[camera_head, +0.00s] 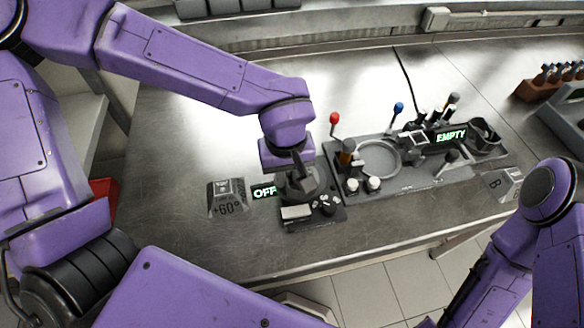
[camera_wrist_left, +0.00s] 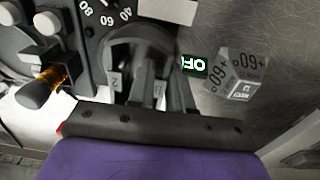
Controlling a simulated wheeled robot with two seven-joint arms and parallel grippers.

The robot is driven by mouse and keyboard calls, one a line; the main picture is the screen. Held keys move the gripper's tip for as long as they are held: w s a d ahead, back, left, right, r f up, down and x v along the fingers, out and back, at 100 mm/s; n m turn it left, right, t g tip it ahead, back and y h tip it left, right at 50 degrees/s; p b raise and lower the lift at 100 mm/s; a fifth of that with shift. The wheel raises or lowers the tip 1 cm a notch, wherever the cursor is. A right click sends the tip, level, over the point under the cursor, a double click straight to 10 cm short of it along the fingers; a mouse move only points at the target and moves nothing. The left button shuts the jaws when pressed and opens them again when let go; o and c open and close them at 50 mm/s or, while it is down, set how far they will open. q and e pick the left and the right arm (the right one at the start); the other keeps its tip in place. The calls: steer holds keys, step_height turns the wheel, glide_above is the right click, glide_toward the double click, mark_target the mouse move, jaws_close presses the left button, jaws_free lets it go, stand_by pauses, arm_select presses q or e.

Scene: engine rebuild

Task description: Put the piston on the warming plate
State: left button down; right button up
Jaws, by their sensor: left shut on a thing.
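My left gripper (camera_head: 300,182) reaches down onto a dark control unit beside a lit OFF display (camera_head: 264,192). In the left wrist view its fingers (camera_wrist_left: 150,95) are shut on the dark knob (camera_wrist_left: 138,38) of a dial marked 40, 60 and 80. The fingers hide part of the knob. A grey +60° sign (camera_head: 228,198) stands left of the display. A round grey plate with a pale rim (camera_head: 378,158) lies to the right; I cannot tell whether it is the warming plate. I cannot make out the piston for certain. My right gripper is out of view.
Red (camera_head: 335,118) and blue (camera_head: 398,107) knobbed levers stand behind the round plate. A lit EMPTY display (camera_head: 451,135) is further right, near a dark cup-like holder (camera_head: 484,134). A brown tool rack (camera_head: 548,82) stands at far right. The bench's front left is clear.

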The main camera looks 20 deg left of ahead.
arm_select(q)
steer(key=shift+w+f, duration=0.2)
steer(key=shift+f, duration=0.15)
steer(key=w, duration=0.1)
steer(key=w+f, duration=0.1)
steer(key=w, duration=0.1)
steer(key=shift+w+f, duration=0.15)
steer(key=c, duration=1)
jaws_free()
steer(key=shift+w+f+g, duration=0.2)
steer(key=shift+w+g, duration=0.1)
steer(key=shift+w, duration=0.15)
steer(key=shift+c, duration=0.2)
steer(key=shift+s+r, duration=0.4)
steer(key=shift+s, duration=0.45)
steer(key=shift+s+r, duration=0.1)
steer(key=shift+r, duration=0.1)
steer(key=r, duration=0.2)
steer(key=w+r, duration=0.1)
steer(key=r, duration=0.2)
steer(key=shift+w, duration=0.1)
step_height(320, 180, up, 6)
steer(key=shift+s+r, duration=0.2)
steer(key=shift+s, duration=0.05)
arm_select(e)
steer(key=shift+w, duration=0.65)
